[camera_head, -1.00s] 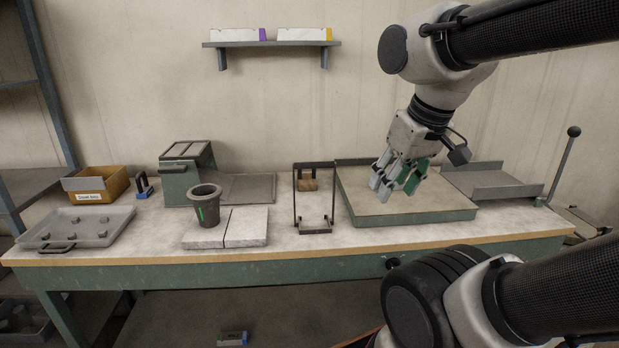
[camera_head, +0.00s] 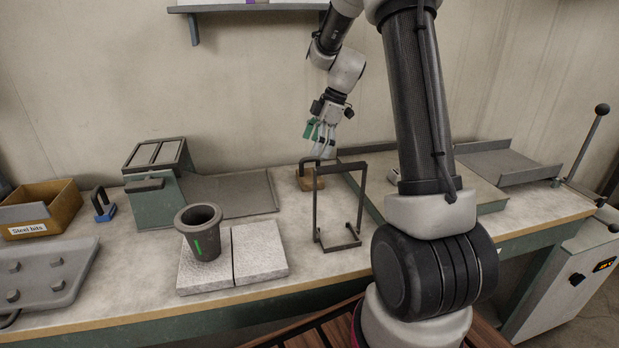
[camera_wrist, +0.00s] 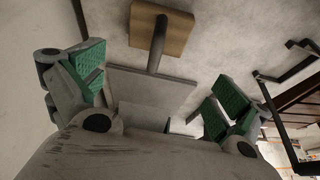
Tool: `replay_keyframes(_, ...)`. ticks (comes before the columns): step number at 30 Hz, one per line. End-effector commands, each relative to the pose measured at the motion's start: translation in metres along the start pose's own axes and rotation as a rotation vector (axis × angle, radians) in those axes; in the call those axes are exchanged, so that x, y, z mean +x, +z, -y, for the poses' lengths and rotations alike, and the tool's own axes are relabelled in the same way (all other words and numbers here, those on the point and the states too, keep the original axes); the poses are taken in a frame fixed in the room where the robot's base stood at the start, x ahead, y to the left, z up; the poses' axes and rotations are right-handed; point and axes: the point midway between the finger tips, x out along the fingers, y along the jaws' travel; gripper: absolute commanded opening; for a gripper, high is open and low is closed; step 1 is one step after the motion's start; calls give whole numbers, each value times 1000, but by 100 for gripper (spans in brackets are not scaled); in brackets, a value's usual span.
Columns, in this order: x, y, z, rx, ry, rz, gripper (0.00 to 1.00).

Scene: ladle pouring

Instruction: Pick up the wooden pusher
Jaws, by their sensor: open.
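The wooden pusher (camera_head: 306,183) is a brown wooden block with a dark metal handle. It stands on the workbench behind the dark wire-like metal frame (camera_head: 317,215), which partly overlaps it. In the wrist view the pusher (camera_wrist: 180,38) shows at the top, its handle pointing toward the camera between the finger pads. My gripper (camera_head: 319,143) is open and empty, pointing down just above the pusher, with the handle's top close to the fingertips. In the wrist view my gripper (camera_wrist: 152,88) shows green pads spread wide on either side.
A dark crucible (camera_head: 203,248) stands on pale slabs (camera_head: 262,250) at centre left. A green box-shaped station (camera_head: 155,207) and flat plate stand behind it. A cardboard bin (camera_head: 60,208) and grey tray (camera_head: 75,285) are left. A shallow tray (camera_head: 490,195) lies right.

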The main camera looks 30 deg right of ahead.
Motion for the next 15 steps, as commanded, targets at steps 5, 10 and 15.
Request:
replay_keyframes(5,21,6,-12,-57,-11,-17,100)
replay_keyframes(10,42,6,-12,-60,-12,-18,100)
replay_keyframes(15,67,6,-10,-60,-13,-17,100)
